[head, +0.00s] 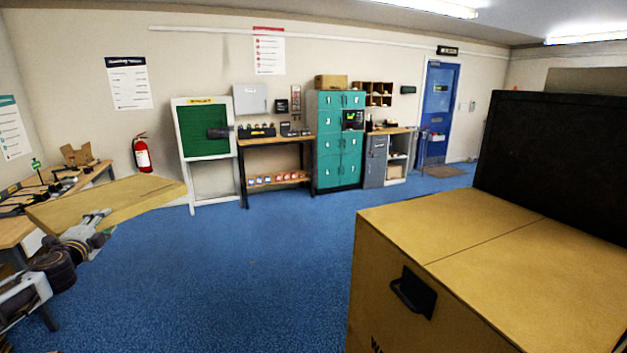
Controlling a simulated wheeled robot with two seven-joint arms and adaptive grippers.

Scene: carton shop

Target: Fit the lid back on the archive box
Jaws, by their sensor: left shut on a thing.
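A flat tan cardboard piece, which looks like the lid (125,198), is at the left, tilted in view, in front of the bench. My left gripper (98,219) is shut on its near edge. The lid hides part of the bench top behind it. I cannot make out the archive box for certain. My right gripper is not in view.
A large closed carton (440,230) with a black handle fills the near right, with a dark panel (555,160) behind it. The left bench (15,228) holds a small open carton (78,155) and tools. Blue floor (260,260) is clear in the middle.

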